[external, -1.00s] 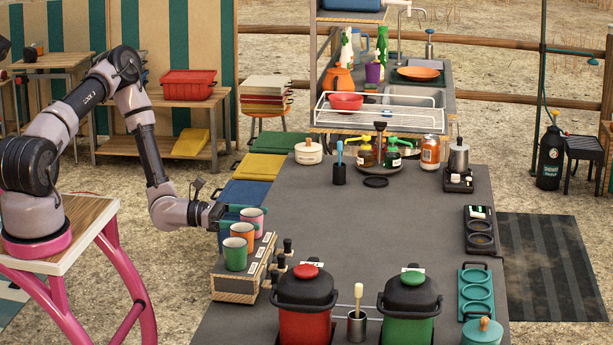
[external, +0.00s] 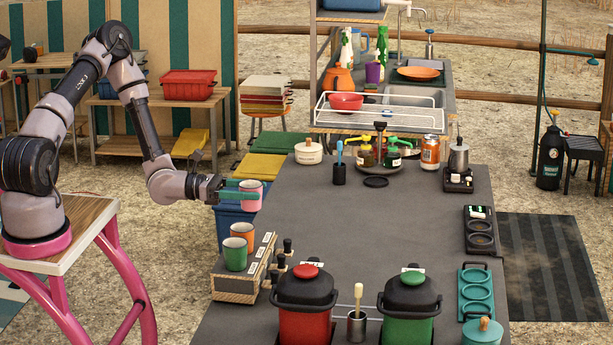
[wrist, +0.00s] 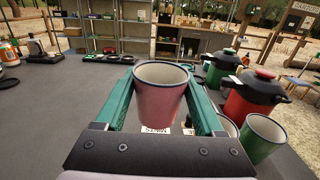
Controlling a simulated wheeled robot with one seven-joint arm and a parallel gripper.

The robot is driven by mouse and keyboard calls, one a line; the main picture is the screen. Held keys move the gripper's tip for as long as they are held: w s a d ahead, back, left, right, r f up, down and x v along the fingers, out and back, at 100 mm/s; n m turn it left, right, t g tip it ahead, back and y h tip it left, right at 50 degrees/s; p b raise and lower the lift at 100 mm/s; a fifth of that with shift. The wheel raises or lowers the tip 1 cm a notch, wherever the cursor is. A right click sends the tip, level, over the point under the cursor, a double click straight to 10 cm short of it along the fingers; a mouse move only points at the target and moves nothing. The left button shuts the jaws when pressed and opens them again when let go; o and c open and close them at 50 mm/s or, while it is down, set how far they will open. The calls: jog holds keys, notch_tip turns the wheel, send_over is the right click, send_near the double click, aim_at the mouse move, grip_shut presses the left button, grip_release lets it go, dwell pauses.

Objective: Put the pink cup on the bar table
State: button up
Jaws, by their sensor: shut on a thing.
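The pink cup (external: 251,197) is upright between the green fingers of my gripper (external: 241,193), which is shut on it. It is held in the air, above and behind the wooden cup stand (external: 233,289). In the wrist view the pink cup (wrist: 160,92) fills the space between both fingers (wrist: 160,105), its rim up and its inside pale. The bar table (external: 325,228) is the long dark grey top right of my gripper. An orange cup (external: 243,233) and a green cup (external: 234,256) stand on the cup stand.
A red pot (external: 305,312) and a green pot (external: 408,312) stand at the table's near end. A tray of bottles (external: 381,166), a white lidded pot (external: 308,152) and a brush holder (external: 339,174) stand at the far end. The table's middle is clear.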

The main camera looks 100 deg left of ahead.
jog(key=shift+r, duration=0.75)
jog(key=shift+w+a+r, duration=0.15)
jog(key=shift+w+r, duration=0.05)
jog(key=shift+r, duration=0.05)
jog(key=w+a+f+n+y, duration=0.1)
jog(key=w+a+y, duration=0.1)
jog(key=w+a, duration=0.5)
jog(key=w+a+f+n+y, duration=0.1)
jog(key=w+a+f, duration=0.1)
jog(key=w+a, duration=0.4)
jog(key=w, duration=0.4)
jog(key=shift+a+f+n+y, duration=0.3)
jog(key=shift+a+y, duration=0.05)
jog(key=shift+y, duration=0.05)
jog(key=w+a+f+y, duration=0.1)
jog(key=w+a, duration=0.1)
jog(key=a, duration=0.1)
jog(key=w+a+f+n+g+y, duration=0.1)
jog(key=w+a, duration=0.2)
jog(key=w+a+f+n+y, duration=0.1)
jog(key=w+a, duration=0.2)
jog(key=shift+w+a+f+g+y, duration=0.1)
jog(key=shift+w+f+g+y, duration=0.05)
jog(key=shift+f+g+y, duration=0.15)
jog(key=f, duration=1)
jog(key=shift+w+a, duration=0.2)
jog(key=shift+a, duration=0.2)
jog(key=shift+f, duration=0.2)
